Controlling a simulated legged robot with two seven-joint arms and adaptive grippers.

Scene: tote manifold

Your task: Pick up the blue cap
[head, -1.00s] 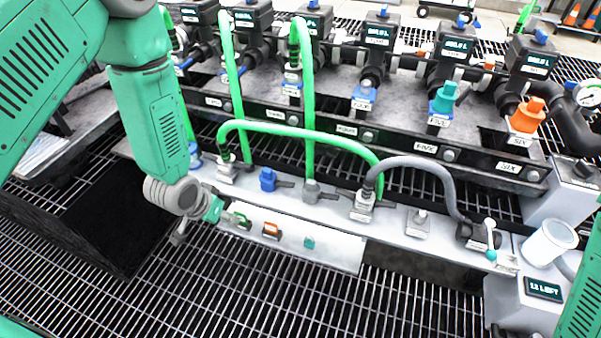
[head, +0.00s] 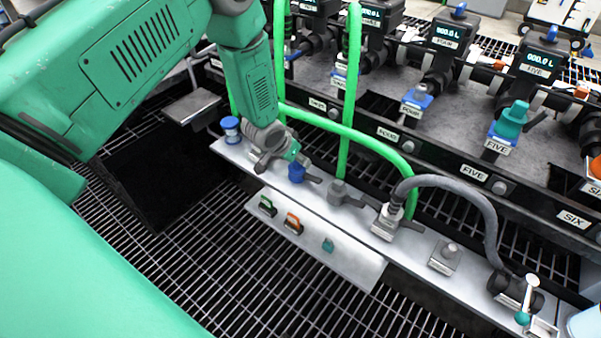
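A small blue cap (head: 296,173) sits upright on a grey lever fitting on the pale ledge (head: 331,209). A second blue piece with a pale band (head: 231,130) stands at the ledge's far left end. My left gripper (head: 277,162) is just left of and behind the blue cap on the fitting, close to it. Whether they touch is unclear. Its fingers are small and partly hidden by the wrist, so I cannot tell how far they are open. My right gripper is out of view.
Green hoses (head: 349,95) rise behind the ledge, one close to my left wrist. A grey hose (head: 474,196) arches at the right. A lower panel (head: 345,258) holds green, orange and teal pieces. Dark grating (head: 220,235) lies open in front.

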